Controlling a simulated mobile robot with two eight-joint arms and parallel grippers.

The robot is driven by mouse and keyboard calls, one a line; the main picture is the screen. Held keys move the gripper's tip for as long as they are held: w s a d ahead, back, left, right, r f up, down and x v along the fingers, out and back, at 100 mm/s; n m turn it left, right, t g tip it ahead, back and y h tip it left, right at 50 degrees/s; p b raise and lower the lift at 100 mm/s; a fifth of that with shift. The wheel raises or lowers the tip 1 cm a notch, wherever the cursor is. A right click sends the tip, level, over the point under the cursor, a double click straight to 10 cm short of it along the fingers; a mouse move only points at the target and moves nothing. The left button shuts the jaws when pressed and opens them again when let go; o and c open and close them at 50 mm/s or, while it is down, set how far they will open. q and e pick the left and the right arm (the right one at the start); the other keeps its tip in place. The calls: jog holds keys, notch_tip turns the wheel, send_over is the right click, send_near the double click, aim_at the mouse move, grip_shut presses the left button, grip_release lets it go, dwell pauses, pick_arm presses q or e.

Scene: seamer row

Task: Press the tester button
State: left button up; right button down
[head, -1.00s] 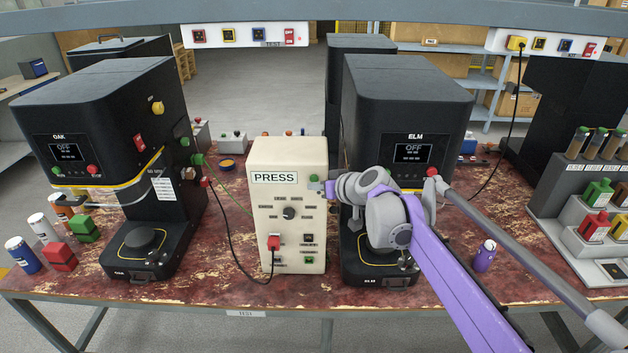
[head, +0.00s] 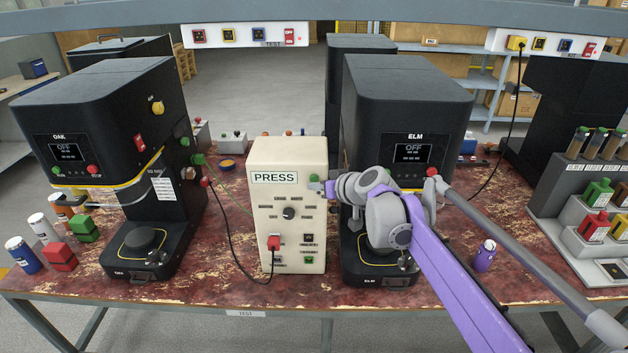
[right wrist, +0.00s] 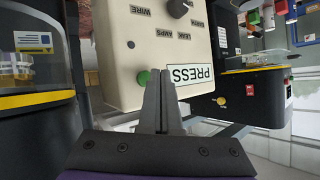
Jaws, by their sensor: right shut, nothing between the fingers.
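The tester is an upright beige box (head: 262,225) with a "PRESS" label, between two black seamers. Its green button (head: 313,177) is at the upper right of its front, beside the label. My left gripper is not in view.
The OAK seamer (head: 105,100) stands left and the ELM seamer (head: 408,95) right, both displays reading OFF. A purple can (head: 484,256) stands right of my arm.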

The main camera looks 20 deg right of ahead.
jog(key=shift+w, duration=0.1)
dwell(0.4)
jog(key=shift+w+d, duration=0.1)
jog(key=shift+w, duration=0.3)
jog(key=shift+s, duration=0.1)
jog(key=shift+w+d+p, duration=0.15)
jog(key=shift+w+p, duration=0.25)
jog(key=shift+w, duration=0.05)
dwell(0.4)
dwell(0.3)
jog(key=shift+s+a, duration=0.3)
jog(key=shift+s, duration=0.55)
